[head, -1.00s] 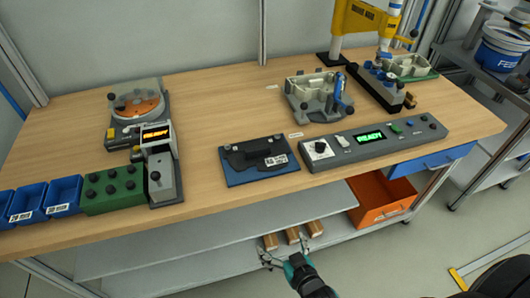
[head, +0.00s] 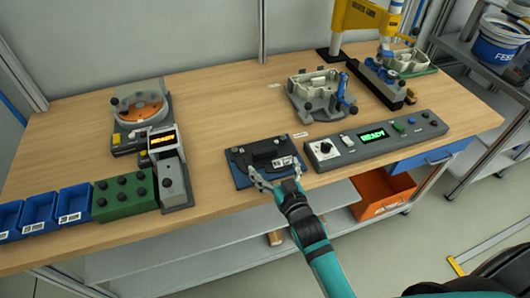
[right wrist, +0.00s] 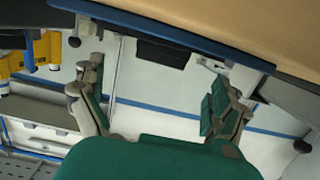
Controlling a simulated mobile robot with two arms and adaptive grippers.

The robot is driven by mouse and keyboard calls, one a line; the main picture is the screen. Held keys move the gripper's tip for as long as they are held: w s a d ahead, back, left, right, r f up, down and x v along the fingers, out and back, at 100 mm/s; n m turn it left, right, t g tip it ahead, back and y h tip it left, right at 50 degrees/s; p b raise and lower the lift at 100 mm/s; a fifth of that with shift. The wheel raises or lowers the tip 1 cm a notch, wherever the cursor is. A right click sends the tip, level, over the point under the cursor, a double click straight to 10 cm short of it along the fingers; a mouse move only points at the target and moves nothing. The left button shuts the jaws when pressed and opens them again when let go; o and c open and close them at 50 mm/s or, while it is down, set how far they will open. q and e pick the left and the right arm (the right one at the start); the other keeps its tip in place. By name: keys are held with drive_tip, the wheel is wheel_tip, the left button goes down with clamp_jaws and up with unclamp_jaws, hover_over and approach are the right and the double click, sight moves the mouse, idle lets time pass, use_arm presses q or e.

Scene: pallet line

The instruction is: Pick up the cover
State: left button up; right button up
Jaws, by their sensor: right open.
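The cover (head: 262,155) is a dark, flat piece with a white barcode label at its right end. It lies on the blue plate (head: 243,180) near the front edge of the bench. My right gripper (head: 274,174) is open and empty at the front of the plate, its spread fingers on either side of the cover's front. In the right wrist view, which looks upside down, the cover (right wrist: 163,52) shows beyond the open fingers, against the blue plate (right wrist: 180,37). Contact cannot be told. My left gripper is not in view.
A control panel with a green READY display (head: 375,136) stands right of the plate. A grey fixture (head: 318,92) is behind it. A green block (head: 124,196) and blue bins (head: 74,205) are at the left. Bare wood lies between the plate and the left station.

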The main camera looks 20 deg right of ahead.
sight(266, 154)
drive_tip(key=shift+w+a+f+p, duration=0.1)
drive_tip(key=shift+w+f+p, duration=0.1)
drive_tip(key=shift+w, duration=0.8)
drive_tip(key=shift+w+a+f+p, duration=0.15)
drive_tip(key=shift+w+p, duration=0.1)
drive_tip(key=shift+w, duration=0.75)
drive_tip(key=shift+w+f+p, duration=0.15)
drive_tip(key=shift+w+p, duration=0.05)
drive_tip(key=shift+w, duration=0.8)
drive_tip(key=shift+s, duration=0.1)
drive_tip(key=shift+c, duration=0.3)
drive_tip(key=c, duration=1.2)
wheel_tip(266, 154, up, 10)
drive_tip(key=shift+h, duration=0.3)
drive_tip(key=s+r, duration=0.1)
drive_tip(key=s, duration=0.6)
drive_tip(key=s+d+r, duration=0.1)
drive_tip(key=s, duration=0.6)
drive_tip(key=s+d+r, duration=0.1)
drive_tip(key=s, duration=0.5)
drive_tip(key=shift+s+r, duration=0.3)
drive_tip(key=shift+s, duration=0.1)
